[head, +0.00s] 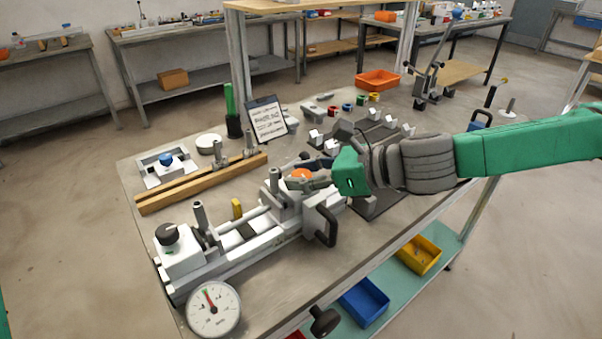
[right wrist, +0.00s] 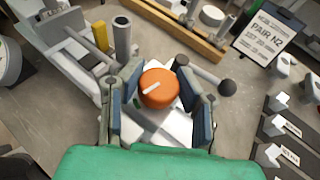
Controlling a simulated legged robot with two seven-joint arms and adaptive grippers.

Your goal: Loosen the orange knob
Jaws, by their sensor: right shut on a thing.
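The orange knob (head: 301,173) sits on top of the white block of the frame jig (head: 262,241). My right gripper (head: 306,179) reaches it from the right. In the right wrist view the knob (right wrist: 159,86) shows a pale line across its top and lies between the two finger pads of the right gripper (right wrist: 161,104). The fingers are shut on the knob, one on each side. My left gripper is not in view.
The jig carries a black knob (head: 167,234), a black handle (head: 326,226) and a round dial gauge (head: 213,309). A wooden rail (head: 200,186) lies behind it. A sign (head: 267,119) stands at the back. Dark holders (head: 378,196) stand under my right arm.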

